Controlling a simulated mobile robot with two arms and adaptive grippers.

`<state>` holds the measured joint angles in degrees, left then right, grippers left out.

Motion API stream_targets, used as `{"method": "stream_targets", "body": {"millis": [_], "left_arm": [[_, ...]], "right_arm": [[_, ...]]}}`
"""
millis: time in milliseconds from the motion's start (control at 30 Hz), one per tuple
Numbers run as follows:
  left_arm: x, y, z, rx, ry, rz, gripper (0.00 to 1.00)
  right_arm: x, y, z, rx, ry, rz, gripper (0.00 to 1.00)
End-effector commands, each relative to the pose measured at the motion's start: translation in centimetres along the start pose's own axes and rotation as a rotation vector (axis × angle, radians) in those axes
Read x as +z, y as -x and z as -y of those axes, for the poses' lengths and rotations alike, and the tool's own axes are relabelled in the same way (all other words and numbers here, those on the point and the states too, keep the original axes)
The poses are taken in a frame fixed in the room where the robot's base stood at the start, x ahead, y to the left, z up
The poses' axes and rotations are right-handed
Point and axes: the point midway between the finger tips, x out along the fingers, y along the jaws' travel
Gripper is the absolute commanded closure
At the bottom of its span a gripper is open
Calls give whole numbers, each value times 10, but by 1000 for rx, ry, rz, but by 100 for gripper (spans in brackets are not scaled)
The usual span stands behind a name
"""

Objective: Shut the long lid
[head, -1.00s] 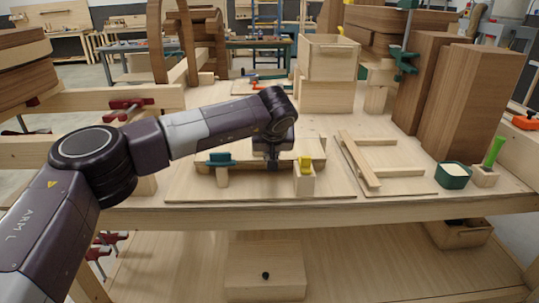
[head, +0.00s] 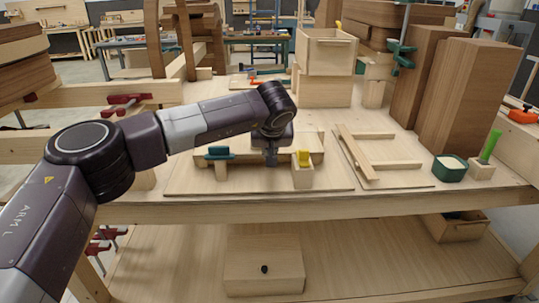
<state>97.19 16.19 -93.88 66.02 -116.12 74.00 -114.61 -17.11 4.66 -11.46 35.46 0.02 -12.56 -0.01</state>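A long, low wooden piece (head: 240,171) lies across the pale board at the middle of the workbench. A flat pale panel (head: 308,140), which may be the long lid, shows behind it, partly hidden by my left arm. I cannot tell the panel's exact tilt. My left gripper (head: 271,161) points down at the middle of the long piece, between a blue-topped block and a yellow-topped block. It seems to touch or nearly touch the piece. Its fingers are too small and dark to tell open from shut. My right gripper is not in view.
The blue-topped block (head: 217,160) and yellow-topped block (head: 303,170) stand close on either side. A wooden frame (head: 385,163) lies to the right, with a green cup (head: 449,170) and tall brown blocks (head: 462,105) beyond. A drawer box (head: 328,52) stands behind.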

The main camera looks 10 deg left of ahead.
Motion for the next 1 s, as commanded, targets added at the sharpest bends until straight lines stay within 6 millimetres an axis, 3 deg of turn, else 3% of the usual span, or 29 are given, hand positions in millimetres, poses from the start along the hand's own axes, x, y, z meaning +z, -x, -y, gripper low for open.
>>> {"method": "stream_targets", "body": {"millis": [300, 500, 1000], "left_arm": [[-4, 72, 0, 4, -1, -12, 100], [-3, 100, 0, 3, 1, -12, 100], [-1, 107, -2, 9, 6, -5, 100]], "right_arm": [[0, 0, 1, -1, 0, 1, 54], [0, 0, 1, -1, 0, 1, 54], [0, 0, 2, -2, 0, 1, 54]]}}
